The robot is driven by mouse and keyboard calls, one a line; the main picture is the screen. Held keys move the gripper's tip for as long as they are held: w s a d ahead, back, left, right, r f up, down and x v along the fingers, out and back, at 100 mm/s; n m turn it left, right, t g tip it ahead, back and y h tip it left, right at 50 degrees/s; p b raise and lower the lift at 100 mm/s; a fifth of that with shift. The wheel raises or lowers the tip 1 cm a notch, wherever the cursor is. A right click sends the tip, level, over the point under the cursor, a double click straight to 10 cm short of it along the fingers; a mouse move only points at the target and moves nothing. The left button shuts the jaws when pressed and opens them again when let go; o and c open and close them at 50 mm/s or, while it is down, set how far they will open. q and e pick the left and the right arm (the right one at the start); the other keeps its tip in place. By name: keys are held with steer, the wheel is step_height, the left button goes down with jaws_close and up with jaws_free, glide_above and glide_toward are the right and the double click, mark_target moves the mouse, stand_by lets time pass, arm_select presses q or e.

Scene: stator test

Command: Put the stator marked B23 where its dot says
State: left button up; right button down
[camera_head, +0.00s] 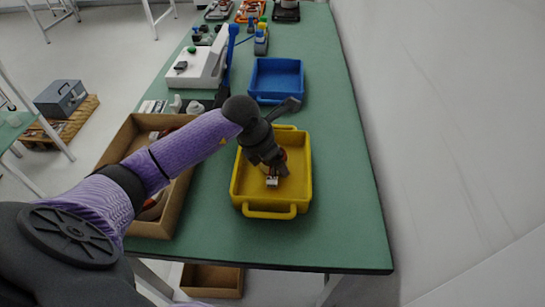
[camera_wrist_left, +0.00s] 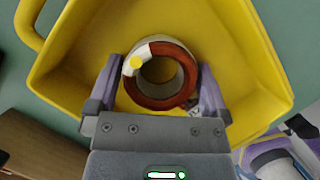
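A stator (camera_wrist_left: 185,92) with a red-brown winding ring, a grey bore and a yellow dot on a white patch sits in the yellow tray (camera_head: 276,213); the tray also shows in the left wrist view (camera_wrist_left: 262,85). My left gripper (camera_head: 277,165) reaches down into the tray. In the left wrist view its fingers (camera_wrist_left: 160,85) stand on both sides of the stator, apart, with a narrow gap seeming to show at each side. In the head view a white tag (camera_head: 272,181) shows by the stator; its marking is unreadable. My right gripper is not in view.
A cardboard box (camera_head: 148,228) with parts inside stands left of the yellow tray, partly behind my arm. An empty blue tray (camera_head: 276,99) lies behind. A white device (camera_head: 203,67) with a green button stands at back left. The green table is clear on the right.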

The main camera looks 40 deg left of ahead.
arm_select(q)
steer(key=p+v, duration=0.3)
steer(key=v, duration=0.9)
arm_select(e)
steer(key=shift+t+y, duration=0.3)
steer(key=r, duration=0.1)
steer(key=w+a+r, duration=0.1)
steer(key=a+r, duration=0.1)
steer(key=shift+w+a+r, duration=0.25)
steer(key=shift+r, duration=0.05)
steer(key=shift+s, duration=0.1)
